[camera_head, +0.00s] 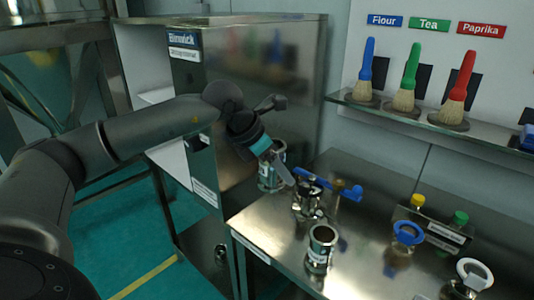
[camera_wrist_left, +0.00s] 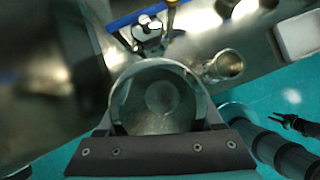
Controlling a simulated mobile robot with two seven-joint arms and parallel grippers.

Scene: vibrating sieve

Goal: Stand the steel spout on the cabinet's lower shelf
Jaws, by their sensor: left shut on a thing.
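My left gripper (camera_head: 276,158) is shut on the steel spout (camera_head: 272,178), a shiny round open-ended piece with a label. The spout is held near the steel cabinet's right side, above the left end of the steel table. In the left wrist view the spout (camera_wrist_left: 160,95) shows as a wide round mouth between the fingers (camera_wrist_left: 160,125). The steel cabinet (camera_head: 250,75) stands at the back left, with pale shelf surfaces (camera_head: 158,97) on its left side. I cannot tell clearly which is its lower shelf.
The steel table (camera_head: 350,270) bears a labelled steel cup (camera_head: 320,248), a blue-handled fitting (camera_head: 335,187) and several coloured clamps and knobs. Brushes stand on a wall shelf (camera_head: 400,113) at the upper right. The green floor (camera_head: 130,240) is clear at lower left.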

